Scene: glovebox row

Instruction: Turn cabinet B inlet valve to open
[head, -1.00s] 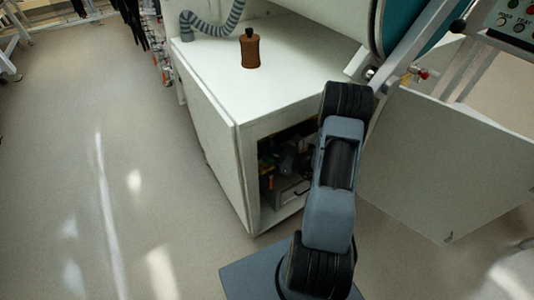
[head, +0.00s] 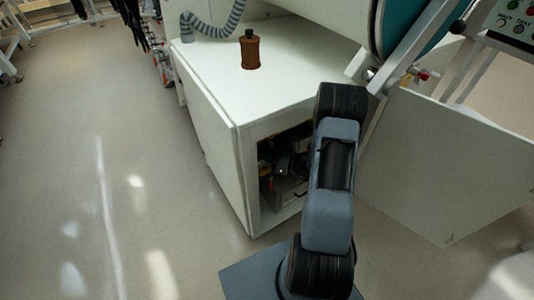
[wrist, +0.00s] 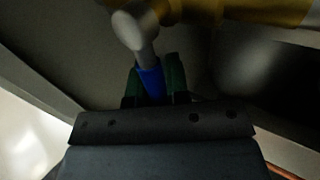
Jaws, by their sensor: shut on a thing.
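In the wrist view a valve lever with a blue grip (wrist: 151,80) and a grey metal hub (wrist: 135,28) sits beside a yellow pipe (wrist: 270,12). In the picture the lever points down and away from the pipe, roughly across it. My gripper (wrist: 154,84) has its green fingers shut on either side of the blue grip. In the head view my arm reaches down in front of the open cabinet bay, and my gripper and the valve are hidden there. No cabinet letter is readable.
The white cabinet (head: 215,125) has an open lower bay (head: 285,170) with dark equipment inside. A brown bottle (head: 250,50) and a grey hose (head: 215,25) are on top. An open white door panel (head: 440,165) stands at right. The floor at left is clear.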

